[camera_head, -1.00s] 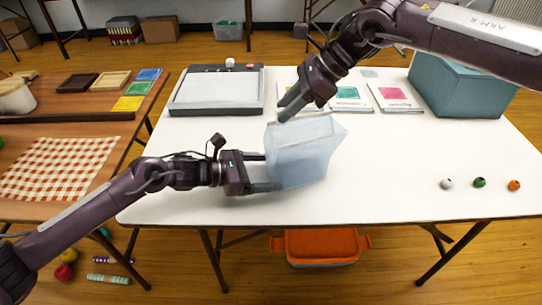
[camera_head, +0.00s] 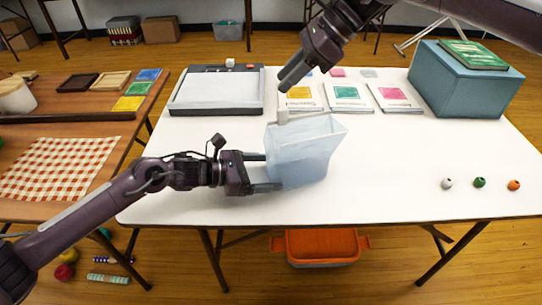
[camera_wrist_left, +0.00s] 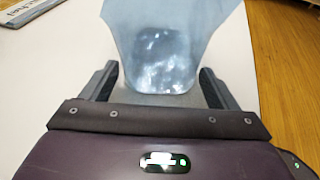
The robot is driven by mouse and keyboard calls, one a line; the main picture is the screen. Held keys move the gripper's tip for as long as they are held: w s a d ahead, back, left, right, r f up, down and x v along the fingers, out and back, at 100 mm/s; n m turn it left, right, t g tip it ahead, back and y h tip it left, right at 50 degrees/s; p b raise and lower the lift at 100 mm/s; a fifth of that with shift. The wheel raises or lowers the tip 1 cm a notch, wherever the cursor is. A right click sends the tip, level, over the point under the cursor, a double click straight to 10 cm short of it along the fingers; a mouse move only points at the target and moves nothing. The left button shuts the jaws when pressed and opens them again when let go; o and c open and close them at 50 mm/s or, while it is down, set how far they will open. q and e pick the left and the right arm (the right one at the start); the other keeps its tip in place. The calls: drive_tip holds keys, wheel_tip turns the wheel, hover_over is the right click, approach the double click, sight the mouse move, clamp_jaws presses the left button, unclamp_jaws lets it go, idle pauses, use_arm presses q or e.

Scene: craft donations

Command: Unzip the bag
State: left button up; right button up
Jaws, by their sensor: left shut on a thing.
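The pale blue translucent bag (camera_head: 305,155) stands upright on the white table in the head view. Its upper rim looks spread, and a small pale tab (camera_head: 283,117), perhaps the zip pull, stands up at its top left corner. My left gripper (camera_head: 271,172) is shut on the bag's left side, one finger on each side. The left wrist view shows the bag (camera_wrist_left: 170,40) between and beyond the fingers of that gripper (camera_wrist_left: 157,82). My right gripper (camera_head: 288,82) is above the tab, apart from the bag. Its finger gap is hidden from this angle.
A grey-framed screen board (camera_head: 215,92) and several cards with coloured squares (camera_head: 347,94) lie behind the bag. A teal box (camera_head: 460,85) with a green book (camera_head: 474,54) stands back right. Three beads (camera_head: 480,183) sit at right. The table between bag and beads is clear.

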use_arm(q)
drive_tip(key=o, duration=0.7)
